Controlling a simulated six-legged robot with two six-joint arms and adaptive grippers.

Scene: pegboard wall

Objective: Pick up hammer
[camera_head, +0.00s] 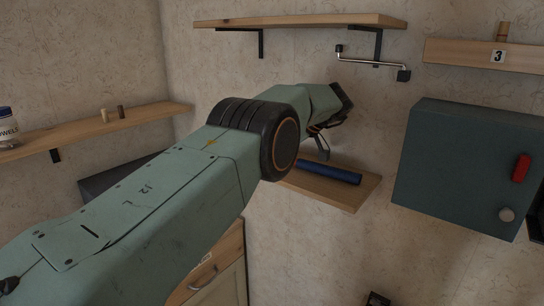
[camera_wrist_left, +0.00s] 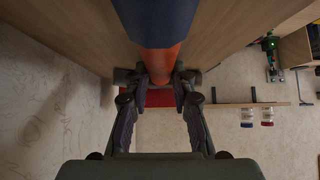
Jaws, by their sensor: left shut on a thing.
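The hammer shows a dark blue handle (camera_head: 328,173) along the small wooden shelf in the head view. In the left wrist view its thick blue handle (camera_wrist_left: 158,22) comes in from the top and ends in an orange-red section between the fingers. My left gripper (camera_head: 322,144) is at the left end of the blue handle, its fingers partly hidden behind my own wrist. In the wrist view the left gripper (camera_wrist_left: 162,84) is shut with a finger on each side of the orange-red section. I cannot clearly make out the hammer's head. My right gripper is not in view.
The small shelf (camera_head: 345,193) lies under the handle. A teal cabinet (camera_head: 455,165) with a red handle is close on the right. A metal crank (camera_head: 372,63) hangs above, below an upper shelf (camera_head: 300,20). A left shelf (camera_head: 90,132) holds small items.

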